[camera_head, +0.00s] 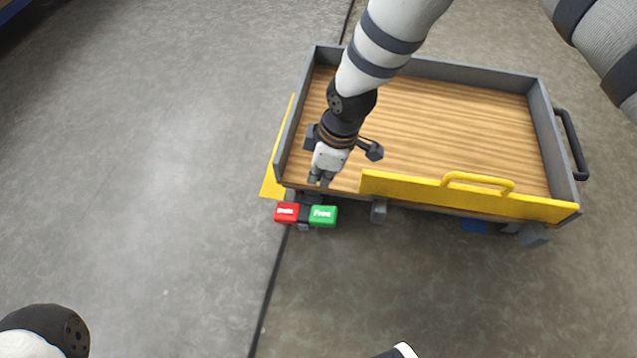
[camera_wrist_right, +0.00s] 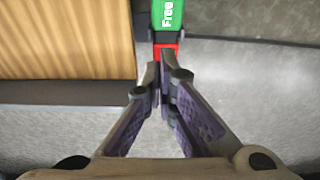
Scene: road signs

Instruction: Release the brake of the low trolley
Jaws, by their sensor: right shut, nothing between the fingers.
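The low trolley (camera_head: 450,120) has a wooden deck, grey walls and a yellow front panel. At its front left corner sits a two-part pedal: a red half (camera_head: 287,213) with small blurred white lettering, and a green half (camera_head: 323,216) marked "Free". My right gripper (camera_head: 320,182) is shut and empty, just behind and above the pedal at the trolley's front edge. In the right wrist view its fingertips (camera_wrist_right: 160,82) overlap the lower part of the red half (camera_wrist_right: 166,50), with the green half (camera_wrist_right: 167,14) beyond. I cannot tell whether they touch. My left gripper is out of view.
A yellow plate (camera_head: 272,185) sticks out at the trolley's left side. A yellow handle (camera_head: 478,181) is on the front panel and a dark handle (camera_head: 572,145) on the right end. The grey floor (camera_head: 140,170) to the left is clear.

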